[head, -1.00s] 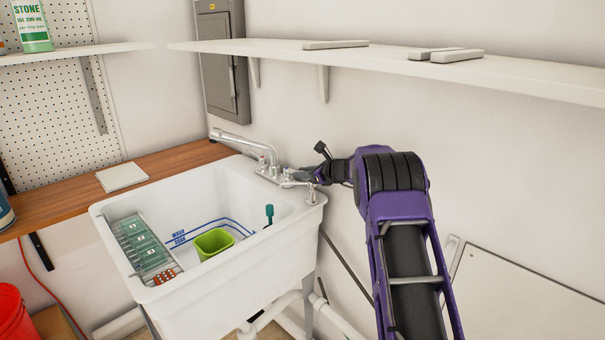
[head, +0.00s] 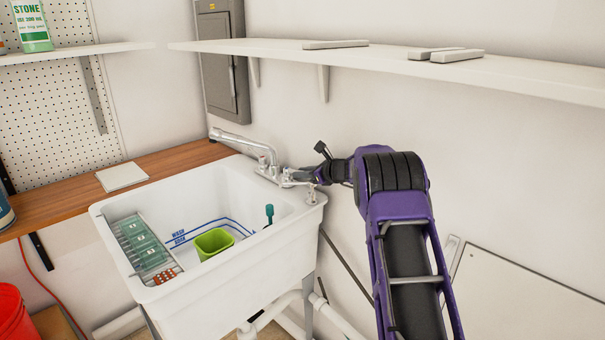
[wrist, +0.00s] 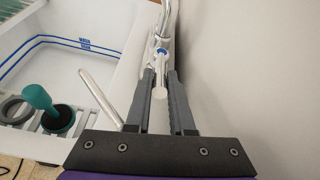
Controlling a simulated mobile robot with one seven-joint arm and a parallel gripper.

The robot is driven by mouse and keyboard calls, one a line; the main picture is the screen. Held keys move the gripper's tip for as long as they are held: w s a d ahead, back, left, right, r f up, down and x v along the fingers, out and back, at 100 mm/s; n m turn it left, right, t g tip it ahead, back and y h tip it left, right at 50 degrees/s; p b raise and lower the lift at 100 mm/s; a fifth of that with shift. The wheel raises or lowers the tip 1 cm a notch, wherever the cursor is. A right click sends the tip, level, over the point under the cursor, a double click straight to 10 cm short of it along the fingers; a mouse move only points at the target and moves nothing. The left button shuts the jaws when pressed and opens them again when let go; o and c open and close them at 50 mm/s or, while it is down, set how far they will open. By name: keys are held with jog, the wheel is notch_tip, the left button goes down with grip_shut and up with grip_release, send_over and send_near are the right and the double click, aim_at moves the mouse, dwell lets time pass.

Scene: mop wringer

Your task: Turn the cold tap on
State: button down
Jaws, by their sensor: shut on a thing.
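The chrome faucet (head: 268,162) is mounted at the back right rim of the white sink, with its spout reaching left. In the wrist view a blue-marked tap part (wrist: 162,51) sits just beyond my fingertips. A pale handle (wrist: 160,92) runs from it toward me, between my fingers. My gripper (wrist: 160,76) is shut on this handle. It also shows in the head view (head: 314,174), at the faucet's right end, where the grip itself is too small to make out. A separate chrome lever (wrist: 100,96) lies left of my fingers, pointing over the sink.
The white sink (head: 292,232) holds a green cup (head: 213,243) and a teal-handled tool (head: 269,214). A wooden counter (head: 70,203) adjoins on the left. A white shelf (head: 390,62) hangs above my arm. The wall is close on the right of my gripper.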

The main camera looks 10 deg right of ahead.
jog(key=shift+f+b, duration=0.1)
jog(key=shift+b, duration=0.3)
jog(key=m+h+b, duration=0.1)
jog(key=b, duration=0.1)
jog(key=a+t+b, duration=0.1)
jog(key=shift+s+f+m+h+b, duration=0.1)
jog(key=shift+s+m+h+b, duration=0.15)
jog(key=shift+m+h+b, duration=0.15)
jog(key=shift+s+a+m+t+h+b, duration=0.15)
jog(key=shift+a+m+t+h+b, duration=0.3)
jog(key=shift+b, duration=0.65)
jog(key=shift+d+r+h, duration=0.15)
jog(key=shift+r+h, duration=0.1)
jog(key=c, duration=0.8)
grip_release()
jog(key=shift+p, duration=0.4)
